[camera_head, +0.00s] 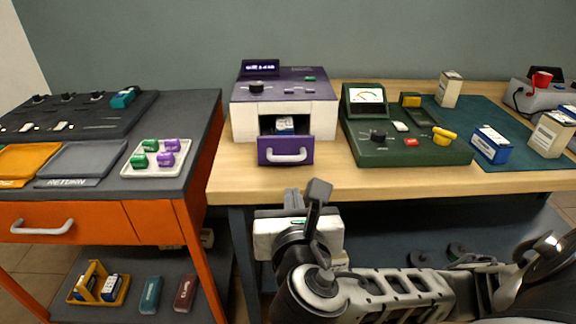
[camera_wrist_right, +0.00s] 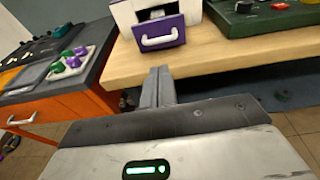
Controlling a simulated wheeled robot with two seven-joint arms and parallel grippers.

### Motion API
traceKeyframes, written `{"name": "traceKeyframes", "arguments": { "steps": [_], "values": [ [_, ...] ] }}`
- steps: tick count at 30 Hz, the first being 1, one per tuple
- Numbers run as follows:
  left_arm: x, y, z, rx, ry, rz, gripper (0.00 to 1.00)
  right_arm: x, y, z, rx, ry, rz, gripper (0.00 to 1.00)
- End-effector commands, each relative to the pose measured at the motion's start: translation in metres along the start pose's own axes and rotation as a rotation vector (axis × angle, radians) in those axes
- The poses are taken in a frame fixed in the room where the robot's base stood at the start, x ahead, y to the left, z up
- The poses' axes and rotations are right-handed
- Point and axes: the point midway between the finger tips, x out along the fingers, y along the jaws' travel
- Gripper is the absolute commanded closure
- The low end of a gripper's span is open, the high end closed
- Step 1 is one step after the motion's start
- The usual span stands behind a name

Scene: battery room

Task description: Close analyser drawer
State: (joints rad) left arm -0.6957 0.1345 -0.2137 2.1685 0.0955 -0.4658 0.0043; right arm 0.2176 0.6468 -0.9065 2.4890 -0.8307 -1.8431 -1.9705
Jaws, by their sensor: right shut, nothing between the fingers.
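The analyser (camera_head: 285,105) is a purple and white box on the wooden bench. Its purple drawer (camera_head: 286,150) with a white handle is pulled out at the front, and a small blue and white item (camera_head: 285,125) shows inside. The drawer also shows at the top of the right wrist view (camera_wrist_right: 159,34). My right gripper (camera_head: 318,190) is shut and empty, in front of and below the drawer, apart from it. Its fingers (camera_wrist_right: 158,84) point toward the bench's front edge in the wrist view. My left gripper is not in view.
A green meter (camera_head: 400,130) stands right of the analyser. Batteries in boxes (camera_head: 490,145) sit on a dark mat at the right. An orange and grey cart (camera_head: 75,225) stands left, with a white tray (camera_head: 157,158) of green and purple pieces. The bench's front edge lies close to my gripper.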

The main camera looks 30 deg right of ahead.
Motion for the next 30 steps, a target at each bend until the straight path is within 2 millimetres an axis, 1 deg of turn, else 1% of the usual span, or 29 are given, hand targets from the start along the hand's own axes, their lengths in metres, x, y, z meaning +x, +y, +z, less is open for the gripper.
{"name": "traceKeyframes", "arguments": {
  "steps": [5,12,15,18,21,24,30],
  "values": [
    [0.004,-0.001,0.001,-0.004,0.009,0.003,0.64,0.034,-0.001,-0.001,-0.002,-0.002,-0.004,1.00],
    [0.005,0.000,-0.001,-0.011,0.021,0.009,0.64,0.086,-0.001,-0.001,0.003,0.000,-0.003,1.00],
    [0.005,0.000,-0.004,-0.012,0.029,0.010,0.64,0.103,-0.001,-0.002,0.003,0.002,-0.003,1.00],
    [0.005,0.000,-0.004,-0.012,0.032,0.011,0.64,0.117,0.000,-0.001,0.004,0.002,-0.001,1.00],
    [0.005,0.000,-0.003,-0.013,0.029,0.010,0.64,0.125,0.000,-0.001,0.005,0.003,0.000,1.00],
    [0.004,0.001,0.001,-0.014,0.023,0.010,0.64,0.130,0.000,-0.001,0.005,0.003,0.000,1.00],
    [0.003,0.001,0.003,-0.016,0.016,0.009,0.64,0.131,0.000,-0.001,0.005,0.004,0.001,1.00]
  ]
}}
